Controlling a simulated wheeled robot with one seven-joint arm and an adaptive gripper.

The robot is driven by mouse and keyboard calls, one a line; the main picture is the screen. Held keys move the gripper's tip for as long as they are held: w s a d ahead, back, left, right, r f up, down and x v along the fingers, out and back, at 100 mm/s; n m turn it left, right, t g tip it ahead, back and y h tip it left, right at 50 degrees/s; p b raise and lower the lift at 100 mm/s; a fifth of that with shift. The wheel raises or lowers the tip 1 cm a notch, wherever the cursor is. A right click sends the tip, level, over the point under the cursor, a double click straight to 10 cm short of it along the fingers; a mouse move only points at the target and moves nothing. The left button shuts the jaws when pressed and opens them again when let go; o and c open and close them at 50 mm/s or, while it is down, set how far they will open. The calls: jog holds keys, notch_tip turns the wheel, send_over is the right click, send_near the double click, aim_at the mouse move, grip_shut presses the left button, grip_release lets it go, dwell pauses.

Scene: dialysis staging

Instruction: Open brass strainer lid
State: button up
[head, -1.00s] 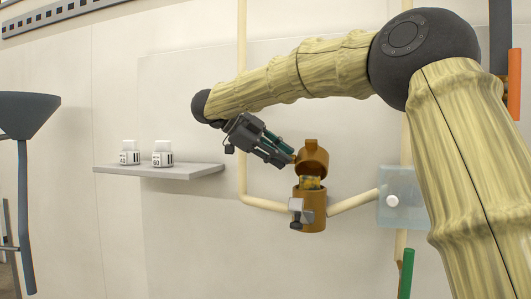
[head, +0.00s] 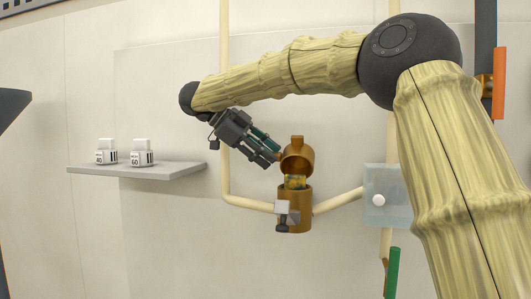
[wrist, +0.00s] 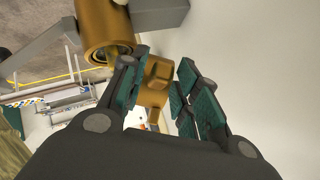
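The brass strainer (head: 294,218) is fixed in the pipe run on the wall, its upper opening showing something yellowish inside. Its lid (head: 297,156) stands raised, tilted up at the back of the body. My gripper (head: 276,157) is just left of the lid, fingers pointing at it. In the wrist view the fingers (wrist: 160,87) are apart, with the lid (wrist: 156,80) showing in the gap between them. The strainer body (wrist: 104,32) shows at upper left there, with its opening visible. I cannot tell whether a finger touches the lid.
A grey wall shelf (head: 140,171) with two white labelled bottles is at left. A grey clamp-like fitting (head: 287,212) sits on the strainer's front. A translucent blue box (head: 388,196) with a white knob is at right, above a green handle (head: 392,272).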

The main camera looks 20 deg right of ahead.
jog(key=shift+r, duration=0.15)
jog(key=v, duration=1.1)
jog(key=shift+a+r, duration=0.2)
jog(key=shift+a, duration=0.15)
jog(key=shift+c, duration=0.2)
